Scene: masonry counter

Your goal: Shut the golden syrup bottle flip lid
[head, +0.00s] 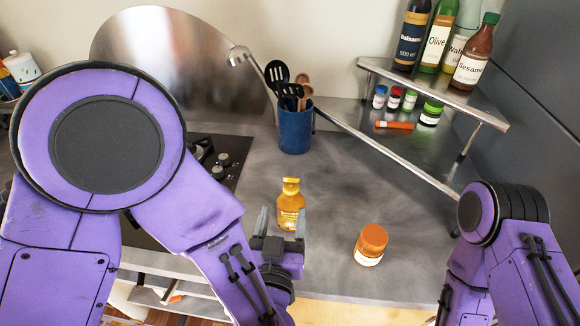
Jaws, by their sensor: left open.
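The golden syrup bottle (289,207) is a small amber bottle with a yellow-orange top, standing upright on the grey counter. Its cap is too small to tell how the flip lid stands. My left gripper (281,222) is open, with its two fingers pointing up in the picture on the near side of the bottle. The fingers and palm overlap the lower part of the bottle, and I cannot tell whether they touch it. My right arm comes in at the right edge, and its gripper is out of view.
An orange-lidded jar (371,244) stands right of the bottle. A blue utensil pot (295,128) is behind it. A metal shelf (455,97) holds tall bottles, with small jars beneath. A dark hob (207,158) lies left. Counter between jar and shelf is clear.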

